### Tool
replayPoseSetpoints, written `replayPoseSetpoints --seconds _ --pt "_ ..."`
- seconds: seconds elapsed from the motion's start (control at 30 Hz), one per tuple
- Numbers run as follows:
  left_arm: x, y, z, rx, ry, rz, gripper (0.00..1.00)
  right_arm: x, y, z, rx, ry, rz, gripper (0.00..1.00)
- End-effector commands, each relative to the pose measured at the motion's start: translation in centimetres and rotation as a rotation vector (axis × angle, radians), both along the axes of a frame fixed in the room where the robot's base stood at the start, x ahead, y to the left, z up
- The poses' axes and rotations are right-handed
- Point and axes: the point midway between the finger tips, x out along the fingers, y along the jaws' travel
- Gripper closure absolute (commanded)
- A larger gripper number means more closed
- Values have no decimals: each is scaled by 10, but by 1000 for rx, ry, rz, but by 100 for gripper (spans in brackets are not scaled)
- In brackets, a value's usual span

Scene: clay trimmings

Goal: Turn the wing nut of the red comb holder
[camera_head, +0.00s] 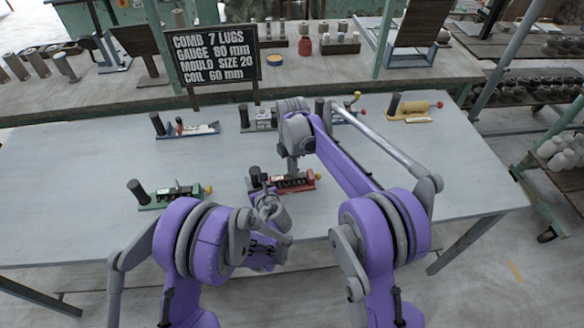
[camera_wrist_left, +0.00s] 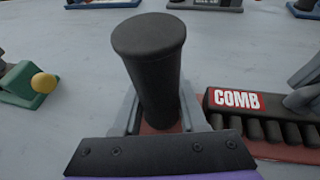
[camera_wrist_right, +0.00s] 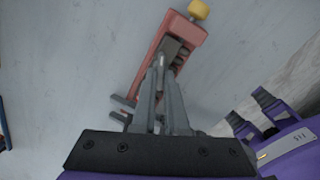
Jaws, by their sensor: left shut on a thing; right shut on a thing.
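The red comb holder (camera_head: 308,186) lies near the front middle of the table, and its red body (camera_wrist_right: 192,32) shows in the right wrist view. At its left end stands a black post (camera_wrist_left: 150,60). My left gripper (camera_wrist_left: 158,118) is shut on this post, one finger on each side. A dark toothed comb with a COMB label (camera_wrist_left: 237,99) lies beside the post. My right gripper (camera_wrist_right: 160,66) reaches down onto the holder from above and is shut on a small grey part, apparently the wing nut, mostly hidden by the fingers. A yellow knob (camera_wrist_right: 199,9) sits at the holder's far end.
A green holder (camera_head: 172,194) stands to the left. A blue holder (camera_head: 188,130), a grey one (camera_head: 262,121) and a yellow one (camera_head: 415,112) stand along the back. A black sign (camera_head: 217,57) rises behind. The table's right side is clear.

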Motion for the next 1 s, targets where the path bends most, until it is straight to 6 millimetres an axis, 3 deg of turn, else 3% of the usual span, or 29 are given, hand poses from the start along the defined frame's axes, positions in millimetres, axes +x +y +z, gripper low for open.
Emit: replayPoseSetpoints --seconds 1.0 --pt "0 0 0 0 0 0 100 5 0 0 1 -1 -963 100"
